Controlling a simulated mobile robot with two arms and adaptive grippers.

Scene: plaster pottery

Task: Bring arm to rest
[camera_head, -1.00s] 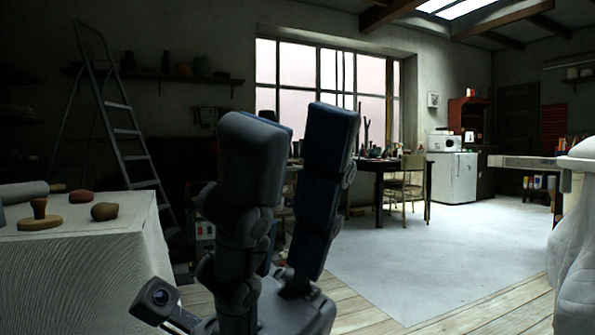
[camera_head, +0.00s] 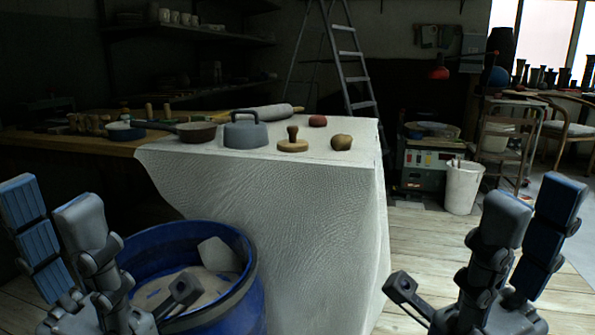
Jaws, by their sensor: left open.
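My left gripper (camera_head: 130,250) is at the lower left, in front of the blue barrel, with its fingers upright and its thumb apart from them. It is open and empty. My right gripper (camera_head: 450,250) is at the lower right over the wooden floor, in a like pose. Its fingers and thumb stand apart with nothing between them, so it is open. Both are nearer to the camera than the cloth-covered table and touch nothing that I can see. My arms behind the hands are mostly out of frame.
A white bin (camera_head: 463,187) and a stepladder (camera_head: 352,65) are behind. Floor between the table and my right gripper is clear.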

